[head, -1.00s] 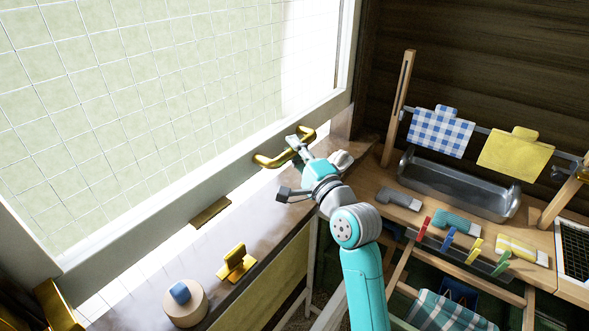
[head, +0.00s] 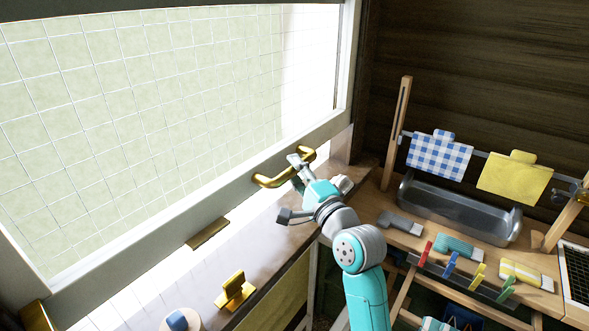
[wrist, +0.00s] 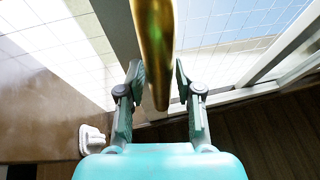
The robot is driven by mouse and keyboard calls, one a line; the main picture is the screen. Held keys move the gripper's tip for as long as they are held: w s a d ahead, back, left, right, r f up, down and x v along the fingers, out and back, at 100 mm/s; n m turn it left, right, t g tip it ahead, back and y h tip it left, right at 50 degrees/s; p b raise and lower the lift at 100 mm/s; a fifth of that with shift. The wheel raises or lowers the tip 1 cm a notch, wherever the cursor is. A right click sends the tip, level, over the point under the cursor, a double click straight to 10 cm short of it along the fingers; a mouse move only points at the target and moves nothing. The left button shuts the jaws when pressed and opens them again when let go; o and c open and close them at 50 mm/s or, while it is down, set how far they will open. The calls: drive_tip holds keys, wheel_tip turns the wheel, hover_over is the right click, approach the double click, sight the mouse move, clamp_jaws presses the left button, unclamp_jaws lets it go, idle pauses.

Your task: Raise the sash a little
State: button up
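The sash is a large wired-glass pane in a pale frame, and its lower rail (head: 150,241) slants across the head view. A brass bar handle (head: 266,181) is fixed to the rail near its right end. My gripper (head: 302,160) is at the handle's right end. In the wrist view, my gripper (wrist: 159,75) has its two fingers open on either side of the brass handle (wrist: 160,40), with small gaps visible beside the bar. A bright gap (head: 215,215) shows between the rail and the sill. Whether the fingers touch the bar is unclear.
The sill (head: 265,240) carries a brass fitting (head: 234,291) and a round wooden piece with a blue top (head: 178,320). A metal trough (head: 450,212), hanging cloths (head: 440,157) and several colored clips fill the bench at right. A white object (wrist: 92,140) sits below left in the wrist view.

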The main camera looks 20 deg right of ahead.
drive_tip(key=v, duration=1.1)
drive_tip(key=shift+s, duration=0.2)
drive_tip(key=shift+d+f, duration=0.1)
drive_tip(key=shift+f, duration=0.15)
drive_tip(key=s+f+n+g+h, duration=0.2)
drive_tip(key=s+f+n+h, duration=0.25)
drive_tip(key=s+f, duration=1.35)
drive_tip(key=s+f+n+g, duration=0.1)
drive_tip(key=s+n, duration=0.3)
drive_tip(key=s, duration=0.4)
drive_tip(key=s+a+f+n, duration=0.1)
drive_tip(key=s+f+n, duration=0.2)
drive_tip(key=s, duration=0.5)
drive_tip(key=s+a+f+n+g, duration=0.1)
drive_tip(key=s+n, duration=0.3)
drive_tip(key=s, duration=0.4)
drive_tip(key=shift+a+f+n+g, duration=0.2)
drive_tip(key=shift+f+n+g, duration=0.15)
drive_tip(key=shift+f, duration=0.3)
